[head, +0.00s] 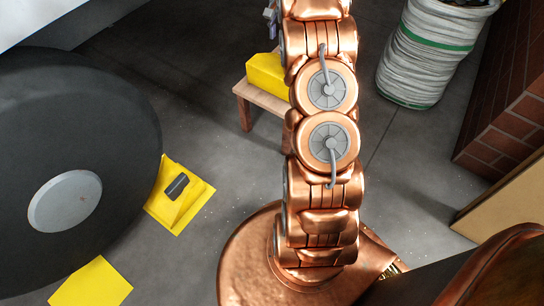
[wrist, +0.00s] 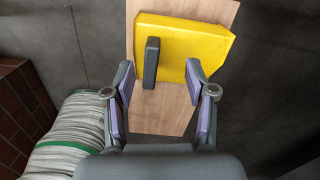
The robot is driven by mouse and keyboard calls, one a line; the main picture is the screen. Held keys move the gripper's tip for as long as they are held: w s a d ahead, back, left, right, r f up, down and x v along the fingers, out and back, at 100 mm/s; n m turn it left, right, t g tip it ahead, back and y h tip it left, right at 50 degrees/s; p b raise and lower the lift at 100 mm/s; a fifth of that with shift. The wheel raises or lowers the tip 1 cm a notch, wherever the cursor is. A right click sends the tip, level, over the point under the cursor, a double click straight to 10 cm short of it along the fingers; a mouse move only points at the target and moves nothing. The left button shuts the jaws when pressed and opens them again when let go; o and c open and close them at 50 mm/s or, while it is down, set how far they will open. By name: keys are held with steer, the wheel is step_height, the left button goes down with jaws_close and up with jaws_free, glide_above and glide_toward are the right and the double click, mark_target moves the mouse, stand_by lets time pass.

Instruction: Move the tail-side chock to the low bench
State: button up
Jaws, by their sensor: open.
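A yellow chock (head: 265,72) with a dark handle, clear in the wrist view (wrist: 205,40), lies on the low wooden bench (head: 262,98). The bench's bare wood shows in the wrist view (wrist: 165,112). My gripper (wrist: 158,66) is open, with its fingers apart to the left and right of the handle and nothing between them gripped. The distance from fingertips to chock is hard to tell. In the head view only a bit of my gripper shows, beside my arm. Another yellow chock (head: 168,208) with a dark handle sits on the floor against the large black wheel (head: 110,110).
A flat yellow square (head: 92,283) lies on the floor at the wheel's lower edge, with no chock visible on it. A grey-white ribbed stack with a green band (head: 425,55) stands right of the bench. A brick wall (head: 510,115) is at the far right. Floor left of the bench is clear.

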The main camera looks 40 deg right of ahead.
steer(key=s+a+r+n+g, duration=0.1)
steer(key=s+a+r+n, duration=0.1)
steer(key=s+a, duration=0.45)
steer(key=s+a+r+n, duration=0.2)
steer(key=s+a+r, duration=0.1)
steer(key=a, duration=0.6)
steer(key=s+a+r+n+g, duration=0.1)
steer(key=s+a+r+n, duration=0.1)
steer(key=s+a, duration=0.45)
steer(key=s+a+f+n, duration=0.1)
steer(key=s+a+n, duration=0.1)
steer(key=s+a, duration=0.2)
steer(key=s+a+n+g, duration=0.1)
steer(key=s+a, duration=0.4)
steer(key=s, duration=0.6)
steer(key=s+a+f+n, duration=0.1)
steer(key=s+a+n, duration=0.2)
steer(key=s+a, duration=0.2)
steer(key=s, duration=0.3)
steer(key=shift+s+f+n, duration=0.15)
steer(key=shift+f+n, duration=0.15)
steer(key=shift+n, duration=0.1)
steer(key=shift+r, duration=0.1)
